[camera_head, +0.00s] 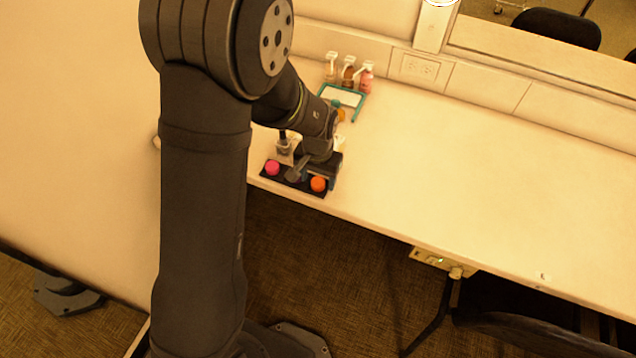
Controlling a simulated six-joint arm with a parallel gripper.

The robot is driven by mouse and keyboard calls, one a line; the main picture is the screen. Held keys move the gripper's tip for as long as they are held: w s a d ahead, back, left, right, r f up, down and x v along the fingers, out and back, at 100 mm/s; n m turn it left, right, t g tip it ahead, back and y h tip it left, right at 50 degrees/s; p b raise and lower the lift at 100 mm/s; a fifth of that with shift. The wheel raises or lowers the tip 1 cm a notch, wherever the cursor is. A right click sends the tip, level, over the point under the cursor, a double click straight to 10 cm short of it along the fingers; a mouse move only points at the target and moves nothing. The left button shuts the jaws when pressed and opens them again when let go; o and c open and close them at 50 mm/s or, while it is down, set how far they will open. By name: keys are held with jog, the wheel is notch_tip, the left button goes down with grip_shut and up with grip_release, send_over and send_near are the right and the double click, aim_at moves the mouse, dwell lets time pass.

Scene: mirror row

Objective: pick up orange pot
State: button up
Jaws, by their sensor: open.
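The orange pot (318,184) shows as a round orange top at the right end of a dark tray (296,187) near the table's front edge. My gripper (311,177) is open, low over the right part of the tray, close to the orange pot. One finger shows to the left of the pot and a dark part of the gripper stands just behind and right of it. I cannot tell whether the fingers touch the pot. My wrist hides part of the tray behind it.
A pink pot (272,167) sits at the tray's left end. A dark-capped bottle (283,145) stands behind it. A teal rack (345,97) is farther back, with several pump bottles (348,73) behind it by the wall. The table's right side is clear.

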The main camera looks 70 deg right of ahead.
jog(key=shift+f, duration=0.15)
jog(key=c, duration=1.1)
jog(key=shift+o, duration=0.2)
